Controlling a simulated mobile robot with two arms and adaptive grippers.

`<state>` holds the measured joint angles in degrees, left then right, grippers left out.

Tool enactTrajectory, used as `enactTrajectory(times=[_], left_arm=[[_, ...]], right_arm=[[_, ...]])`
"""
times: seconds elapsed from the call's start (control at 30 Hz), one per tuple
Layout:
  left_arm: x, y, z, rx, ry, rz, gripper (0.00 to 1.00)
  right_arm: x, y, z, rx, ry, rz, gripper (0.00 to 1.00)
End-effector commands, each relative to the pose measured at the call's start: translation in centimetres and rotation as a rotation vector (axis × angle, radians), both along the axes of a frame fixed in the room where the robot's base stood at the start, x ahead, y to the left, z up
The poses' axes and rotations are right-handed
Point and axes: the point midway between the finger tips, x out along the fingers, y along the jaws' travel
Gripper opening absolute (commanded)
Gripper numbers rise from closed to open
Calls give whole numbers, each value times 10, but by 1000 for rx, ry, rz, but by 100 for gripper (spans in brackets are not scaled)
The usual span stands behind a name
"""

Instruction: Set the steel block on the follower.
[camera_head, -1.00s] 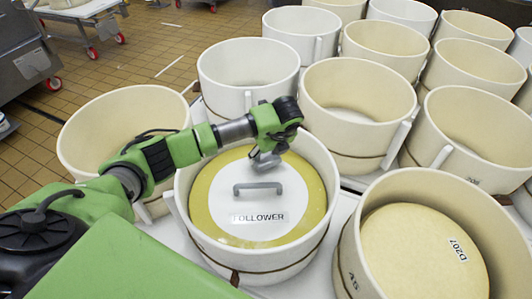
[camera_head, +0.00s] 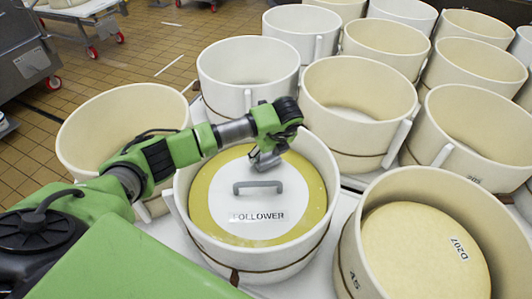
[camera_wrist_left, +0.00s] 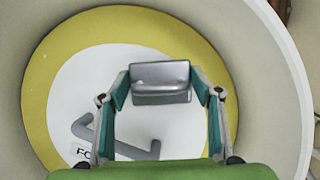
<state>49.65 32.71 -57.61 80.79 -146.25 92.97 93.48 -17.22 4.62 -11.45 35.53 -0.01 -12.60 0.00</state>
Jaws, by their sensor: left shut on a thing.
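The follower (camera_head: 229,215) is a round yellow disc with a white centre, a grey bar handle and a label reading FOLLOWER. It lies inside a cream round mould in the middle of the head view, and it also fills much of the left wrist view (camera_wrist_left: 75,95). My left gripper (camera_head: 267,155) is over the back part of the follower, behind the handle. It is shut on the steel block (camera_wrist_left: 160,76), a small shiny grey block held between both fingers. I cannot tell whether the block touches the follower. My right gripper is not in view.
The mould's wall (camera_head: 318,160) rises around the follower. Other moulds stand close by: an empty one (camera_head: 245,75) behind, one at the left (camera_head: 90,130), and one with a disc marked D207 (camera_head: 425,250) at the right.

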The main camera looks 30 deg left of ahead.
Motion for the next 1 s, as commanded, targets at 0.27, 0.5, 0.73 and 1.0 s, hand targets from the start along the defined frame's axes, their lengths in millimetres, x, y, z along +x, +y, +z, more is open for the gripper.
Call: enactTrajectory(times=[0.27,0.5,0.73,1.0], left_arm=[[2,0,-1,0,-6,0,3],[2,0,-4,0,-6,0,3],[2,0,-4,0,-6,0,3],[1,0,-5,0,-4,0,78]], right_arm=[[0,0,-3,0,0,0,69],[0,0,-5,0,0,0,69],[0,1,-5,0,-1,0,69],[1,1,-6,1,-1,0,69]])
